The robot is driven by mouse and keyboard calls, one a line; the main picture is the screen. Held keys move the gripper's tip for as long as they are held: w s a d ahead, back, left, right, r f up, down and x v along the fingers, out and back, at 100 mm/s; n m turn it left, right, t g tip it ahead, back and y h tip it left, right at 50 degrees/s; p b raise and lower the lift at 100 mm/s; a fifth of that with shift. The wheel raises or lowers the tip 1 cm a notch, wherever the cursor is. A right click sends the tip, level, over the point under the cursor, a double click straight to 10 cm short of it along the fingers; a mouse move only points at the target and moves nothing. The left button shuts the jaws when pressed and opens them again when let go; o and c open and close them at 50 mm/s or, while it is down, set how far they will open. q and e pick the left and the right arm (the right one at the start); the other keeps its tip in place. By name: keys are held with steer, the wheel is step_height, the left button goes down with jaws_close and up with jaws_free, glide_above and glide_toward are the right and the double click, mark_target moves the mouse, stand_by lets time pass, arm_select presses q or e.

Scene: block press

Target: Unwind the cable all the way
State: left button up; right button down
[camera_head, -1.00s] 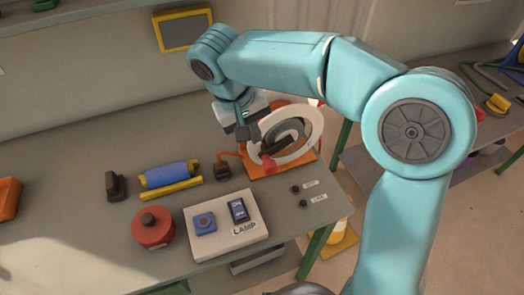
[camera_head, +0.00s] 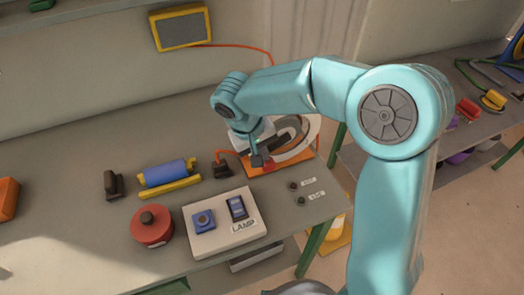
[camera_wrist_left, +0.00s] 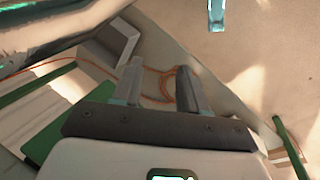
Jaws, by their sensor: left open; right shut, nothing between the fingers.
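The cable reel, a white ring with a dark hub (camera_head: 305,143), stands on an orange base (camera_head: 302,163) near the table's right end. An orange cable (camera_head: 229,153) runs from its left side to a small black plug (camera_head: 221,170) on the table. My right gripper (camera_head: 257,161) is shut and empty at the reel's front left; the arm hides part of the ring, and I cannot tell whether it touches. In the left wrist view my left gripper (camera_wrist_left: 159,92) is open and empty, with an orange cable (camera_wrist_left: 151,71) passing behind its fingers.
Another table (camera_head: 450,150) stands right.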

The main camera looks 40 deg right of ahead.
steer(key=shift+f, duration=0.1)
steer(key=shift+a+f+h+b, duration=0.15)
steer(key=shift+h+b, duration=0.15)
steer(key=shift+b, duration=0.05)
steer(key=shift+f, duration=0.15)
step_height(320, 180, down, 2)
steer(key=h+b, duration=0.3)
steer(key=shift+f+g+b, duration=0.2)
steer(key=shift+g+b, duration=0.15)
steer(key=shift+g, duration=0.05)
steer(key=f+h+b, duration=0.1)
steer(key=h+b, duration=0.1)
steer(key=shift+d+f+g+b, duration=0.2)
steer(key=shift+f+g+b, duration=0.1)
steer(key=shift+f+b, duration=0.1)
steer(key=shift+d+f+h+b, duration=0.15)
steer(key=shift+h+b, duration=0.15)
steer(key=shift+h, duration=0.2)
steer(key=shift+d+f+h+b, duration=0.15)
steer(key=shift+h+b, duration=0.15)
steer(key=shift+h, duration=0.2)
steer(key=shift+r, duration=0.1)
